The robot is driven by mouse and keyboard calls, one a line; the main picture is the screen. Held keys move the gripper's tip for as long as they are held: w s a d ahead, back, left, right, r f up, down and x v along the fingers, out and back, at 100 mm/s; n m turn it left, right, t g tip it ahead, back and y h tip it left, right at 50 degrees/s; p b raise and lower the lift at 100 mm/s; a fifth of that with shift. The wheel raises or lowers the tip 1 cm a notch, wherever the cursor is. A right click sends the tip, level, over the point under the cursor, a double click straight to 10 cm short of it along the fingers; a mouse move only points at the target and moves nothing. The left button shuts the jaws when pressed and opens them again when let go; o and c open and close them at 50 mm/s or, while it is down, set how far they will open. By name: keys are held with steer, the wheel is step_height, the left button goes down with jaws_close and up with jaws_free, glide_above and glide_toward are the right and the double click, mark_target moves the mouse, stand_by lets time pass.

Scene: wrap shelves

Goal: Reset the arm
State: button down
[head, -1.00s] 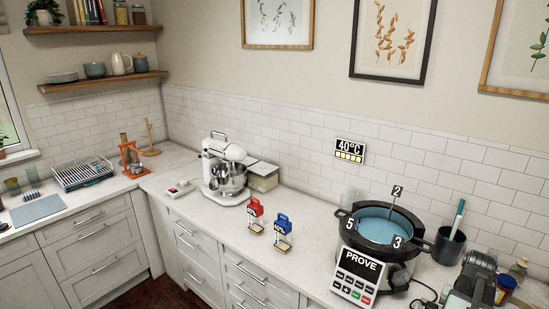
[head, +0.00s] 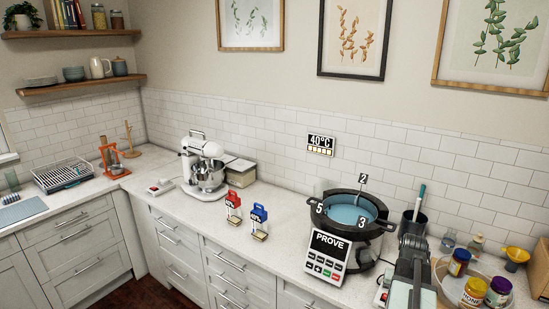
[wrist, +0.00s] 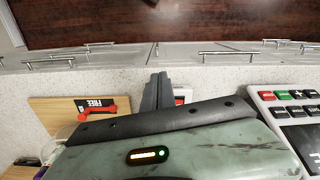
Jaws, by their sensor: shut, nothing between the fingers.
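My gripper (wrist: 158,88) shows in the wrist view as dark grey fingers pressed together with nothing between them. They reach over the pale counter toward its front edge. The green-grey casing below them is mine and hides much of the counter. In the head view my arm (head: 411,262) stands at the lower right, beside the black round cooker (head: 378,228) with blue contents. The fingertips cannot be made out clearly in that view.
A panel reading PROVE (head: 327,249) fronts the cooker. Jars (head: 474,291) stand right of my arm. A red-handled carton (head: 233,202) and a blue one (head: 259,217) stand left. A wooden board (wrist: 62,113) with a red item lies left of my fingers.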

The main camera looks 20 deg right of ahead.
steer(key=w+a+f+n+b, duration=0.15)
steer(key=w+a, duration=0.35)
steer(key=a, duration=0.5)
steer(key=w+a+f+n+b, duration=0.1)
steer(key=w+a+f+n, duration=0.3)
steer(key=a, duration=0.6)
steer(key=w+a+r+n+b, duration=0.15)
steer(key=w+a, duration=0.35)
steer(key=a, duration=0.5)
steer(key=s+a+f+n+b, duration=0.1)
steer(key=a, duration=1.1)
steer(key=shift+f+n, duration=0.3)
steer(key=shift+f, duration=0.05)
